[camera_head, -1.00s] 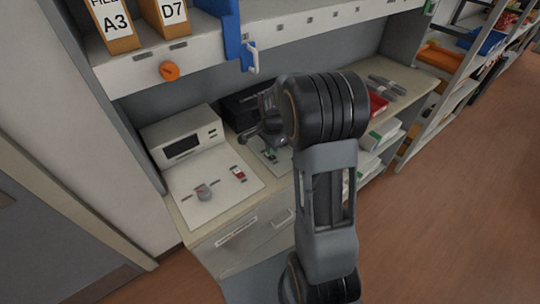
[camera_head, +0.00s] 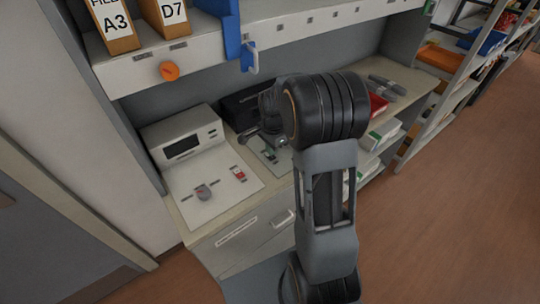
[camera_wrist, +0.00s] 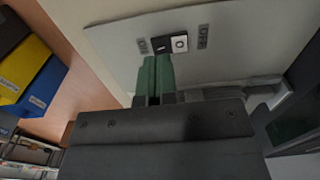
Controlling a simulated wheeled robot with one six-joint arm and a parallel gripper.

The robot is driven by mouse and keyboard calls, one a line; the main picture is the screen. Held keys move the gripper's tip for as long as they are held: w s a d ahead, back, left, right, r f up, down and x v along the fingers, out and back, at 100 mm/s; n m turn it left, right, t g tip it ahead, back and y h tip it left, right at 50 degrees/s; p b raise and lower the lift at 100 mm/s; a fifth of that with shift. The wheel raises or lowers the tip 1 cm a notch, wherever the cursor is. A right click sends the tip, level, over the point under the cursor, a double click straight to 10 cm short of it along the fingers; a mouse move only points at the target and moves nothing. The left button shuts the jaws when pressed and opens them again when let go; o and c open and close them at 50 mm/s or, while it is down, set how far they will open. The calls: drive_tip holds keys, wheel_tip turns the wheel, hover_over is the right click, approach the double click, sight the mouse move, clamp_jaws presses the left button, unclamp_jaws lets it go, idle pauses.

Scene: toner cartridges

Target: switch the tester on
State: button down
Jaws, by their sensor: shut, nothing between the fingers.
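The tester (camera_head: 170,133), a pale box with a dark display, stands at the left of the bench in the head view. In the wrist view a black-and-white rocker switch (camera_wrist: 170,43) sits on a grey panel (camera_wrist: 115,42), between ON and OFF labels. My gripper (camera_wrist: 155,62) is shut and empty, its green fingertips just below the switch in the picture. I cannot tell whether they touch it. In the head view my arm partly hides the gripper.
A red tray (camera_head: 377,105) lies right of my arm. Yellow (camera_wrist: 27,75) and blue (camera_wrist: 44,88) bins show in the wrist view.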

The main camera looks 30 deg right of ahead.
sight(272, 157)
drive_tip(key=shift+f+b, duration=0.9)
drive_tip(key=shift+f, duration=0.35)
idle(1.1)
drive_tip(key=shift+r, duration=0.1)
drive_tip(key=shift+r+p, duration=2.6)
drive_tip(key=shift+r, duration=0.85)
